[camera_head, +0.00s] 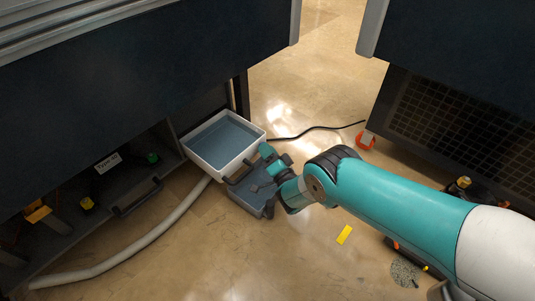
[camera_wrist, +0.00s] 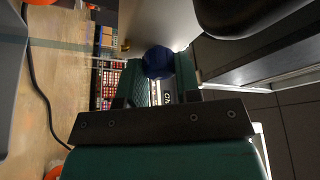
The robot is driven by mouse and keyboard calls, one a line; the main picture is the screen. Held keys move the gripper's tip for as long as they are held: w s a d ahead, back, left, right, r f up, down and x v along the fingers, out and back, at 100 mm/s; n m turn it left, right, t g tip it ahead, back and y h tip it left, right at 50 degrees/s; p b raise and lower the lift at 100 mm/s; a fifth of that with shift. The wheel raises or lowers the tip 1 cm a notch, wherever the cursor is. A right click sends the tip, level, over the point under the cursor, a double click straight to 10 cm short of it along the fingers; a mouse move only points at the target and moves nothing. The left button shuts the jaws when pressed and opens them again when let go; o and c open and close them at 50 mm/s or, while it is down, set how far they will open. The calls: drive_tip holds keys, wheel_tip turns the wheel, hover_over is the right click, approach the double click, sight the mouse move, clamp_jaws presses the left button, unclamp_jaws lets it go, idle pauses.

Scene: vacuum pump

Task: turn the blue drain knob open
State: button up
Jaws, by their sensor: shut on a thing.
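The blue knob (camera_wrist: 158,61) shows in the wrist view as a dark blue round shape at the fingertips. My gripper (camera_wrist: 160,78) is shut on it, with a teal finger on each side. In the head view, my teal arm reaches in from the right, and its end is low beside a grey-blue unit (camera_head: 249,194) with a handle, next to the white tray. I cannot make out the knob in the head view, so its turned angle cannot be told.
A white tray (camera_head: 258,135) with a grey-blue inside stands by the left cabinet. A pale hose (camera_head: 150,237) and a black cable (camera_head: 305,131) lie on the floor. An orange item (camera_head: 366,141) and a yellow piece (camera_head: 344,234) are near my arm. Dark cabinets stand on both sides.

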drive_tip(key=shift+n+b, duration=0.3)
drive_tip(key=shift+n, duration=0.1)
drive_tip(key=o, duration=0.9)
drive_tip(key=shift+o, duration=0.2)
drive_tip(key=shift+d+p, duration=0.1)
drive_tip(key=shift+p, duration=0.2)
drive_tip(key=p+v, duration=1)
drive_tip(key=v, duration=0.7)
drive_tip(key=shift+f, duration=0.2)
drive_tip(key=shift+s, duration=0.1)
